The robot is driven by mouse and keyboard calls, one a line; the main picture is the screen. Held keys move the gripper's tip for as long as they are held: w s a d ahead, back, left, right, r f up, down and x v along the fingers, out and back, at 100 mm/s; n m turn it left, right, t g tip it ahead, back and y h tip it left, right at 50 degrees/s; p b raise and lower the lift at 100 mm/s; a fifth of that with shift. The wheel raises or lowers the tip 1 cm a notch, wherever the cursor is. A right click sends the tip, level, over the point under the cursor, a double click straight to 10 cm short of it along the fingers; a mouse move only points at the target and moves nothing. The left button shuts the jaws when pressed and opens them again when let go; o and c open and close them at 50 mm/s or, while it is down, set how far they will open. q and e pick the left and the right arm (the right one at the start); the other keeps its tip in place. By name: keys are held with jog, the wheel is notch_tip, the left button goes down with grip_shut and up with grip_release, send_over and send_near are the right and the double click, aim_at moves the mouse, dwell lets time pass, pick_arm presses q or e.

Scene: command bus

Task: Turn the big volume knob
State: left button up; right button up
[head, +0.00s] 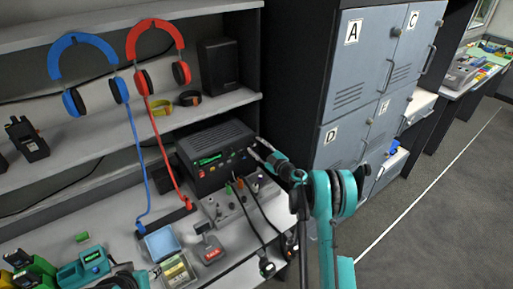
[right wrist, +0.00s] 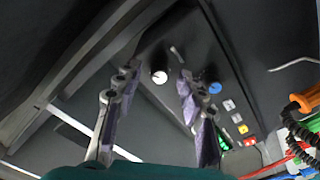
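The dark radio unit (head: 222,138) stands on the desk below the shelf, its front with a green display and small buttons facing my right arm. In the right wrist view a round white-capped knob (right wrist: 159,77) sits on its dark panel, and a blue knob (right wrist: 214,88) is to its right. My right gripper (head: 259,149) is at the right end of the radio's front. In the right wrist view the gripper (right wrist: 158,85) is open, its two fingers apart on either side of the white-capped knob. I cannot tell whether they touch it. My left gripper is not in view.
A grey control box (head: 236,205) with cables lies in front of the radio. Red headphones (head: 155,40) and blue headphones (head: 83,57) hang above, their cords reaching the desk. Grey lockers (head: 352,95) stand to the right. Small devices crowd the desk's lower left.

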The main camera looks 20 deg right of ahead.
jog(key=shift+w+a, duration=0.1)
jog(key=shift+w, duration=0.2)
grip_shut()
jog(key=shift+n, duration=0.3)
